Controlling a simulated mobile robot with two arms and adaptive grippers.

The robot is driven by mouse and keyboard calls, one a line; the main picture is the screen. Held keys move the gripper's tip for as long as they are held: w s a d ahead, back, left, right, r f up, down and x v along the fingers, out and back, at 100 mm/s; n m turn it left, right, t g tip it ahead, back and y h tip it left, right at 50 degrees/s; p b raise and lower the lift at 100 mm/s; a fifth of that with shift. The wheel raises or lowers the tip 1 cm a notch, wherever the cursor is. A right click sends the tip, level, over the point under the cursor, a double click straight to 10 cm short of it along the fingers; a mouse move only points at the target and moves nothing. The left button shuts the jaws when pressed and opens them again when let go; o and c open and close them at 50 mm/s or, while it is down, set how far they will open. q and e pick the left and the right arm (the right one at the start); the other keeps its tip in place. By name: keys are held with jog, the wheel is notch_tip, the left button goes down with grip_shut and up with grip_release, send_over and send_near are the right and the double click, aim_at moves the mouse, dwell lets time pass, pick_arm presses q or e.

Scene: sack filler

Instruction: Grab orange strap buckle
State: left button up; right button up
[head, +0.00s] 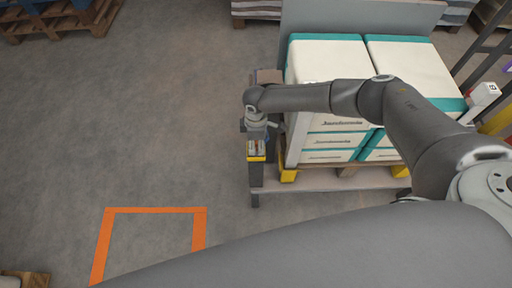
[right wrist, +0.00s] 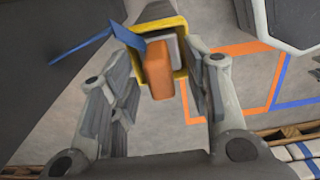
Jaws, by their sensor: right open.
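An orange block that looks like the strap buckle (right wrist: 158,72) shows in the right wrist view, in front of a grey piece inside a yellow-edged holder (right wrist: 181,23). My right gripper (right wrist: 166,88) is open, with one finger on each side of the orange block; no finger visibly grips it. In the head view my right gripper (head: 262,128) points down beside the left side of the stacked sacks, just above the yellow-edged holder (head: 256,157). The orange block cannot be made out in the head view. My left gripper is not in view.
White and teal sacks (head: 335,60) stand stacked on a pallet (head: 335,182) to the right of the gripper. A blue piece (right wrist: 92,44) sticks out left of the holder. An orange floor outline (head: 155,211) lies at the lower left. The floor at left is mostly clear.

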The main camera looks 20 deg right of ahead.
jog(key=shift+f, duration=0.4)
grip_shut()
jog(key=shift+r, duration=0.1)
